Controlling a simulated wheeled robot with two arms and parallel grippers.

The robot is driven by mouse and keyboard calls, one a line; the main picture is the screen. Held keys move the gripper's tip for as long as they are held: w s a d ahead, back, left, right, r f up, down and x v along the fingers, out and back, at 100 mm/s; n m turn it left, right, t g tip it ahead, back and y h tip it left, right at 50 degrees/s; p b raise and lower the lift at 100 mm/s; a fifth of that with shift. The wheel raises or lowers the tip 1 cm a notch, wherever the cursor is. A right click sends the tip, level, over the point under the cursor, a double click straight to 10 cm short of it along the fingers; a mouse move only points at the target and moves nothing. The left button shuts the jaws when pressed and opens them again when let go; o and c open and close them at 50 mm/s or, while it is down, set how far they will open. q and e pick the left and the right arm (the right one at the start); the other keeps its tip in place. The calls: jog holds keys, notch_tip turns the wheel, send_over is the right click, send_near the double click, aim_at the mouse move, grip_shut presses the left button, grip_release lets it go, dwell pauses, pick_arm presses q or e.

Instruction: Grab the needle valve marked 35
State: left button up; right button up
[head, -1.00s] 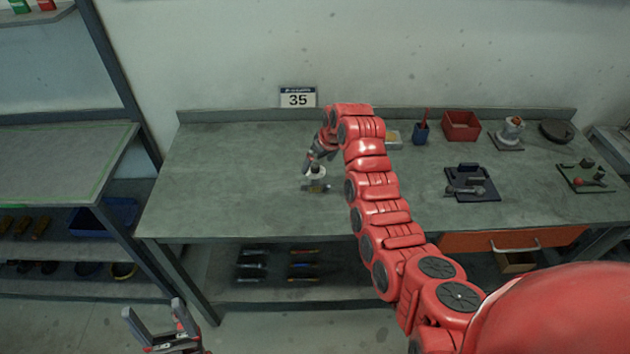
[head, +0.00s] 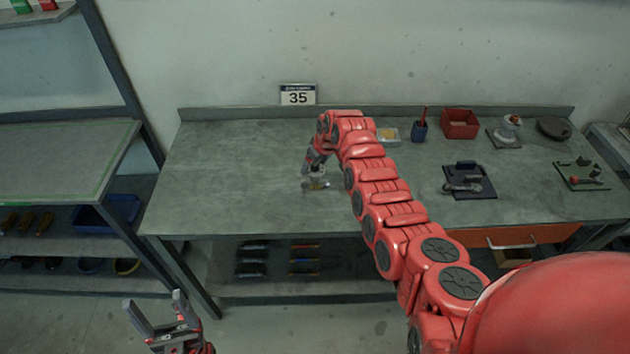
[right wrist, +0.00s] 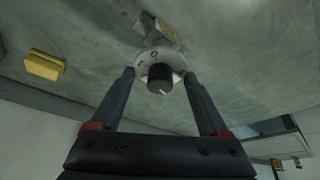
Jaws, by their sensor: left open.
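The needle valve (head: 317,184) is a small metal body with a pale disc on top, on the workbench in front of the sign marked 35 (head: 298,95). In the right wrist view the valve's pale disc and dark knob (right wrist: 160,75) lie between the fingertips of my right gripper (right wrist: 160,79). The fingers are apart, one on each side of the disc; whether they press on it I cannot tell. In the head view my right gripper (head: 312,166) reaches down over the valve and partly hides it. My left gripper (head: 154,298) is open and empty, low in front of the bench.
The workbench (head: 230,160) is clear left of the valve. A yellow block (right wrist: 45,65) lies near it. Further right are a blue cup (head: 420,131), a red bin (head: 459,123), a dark board with a metal part (head: 468,181) and another tray (head: 583,177).

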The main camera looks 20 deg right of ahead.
grip_shut()
dwell(0.4)
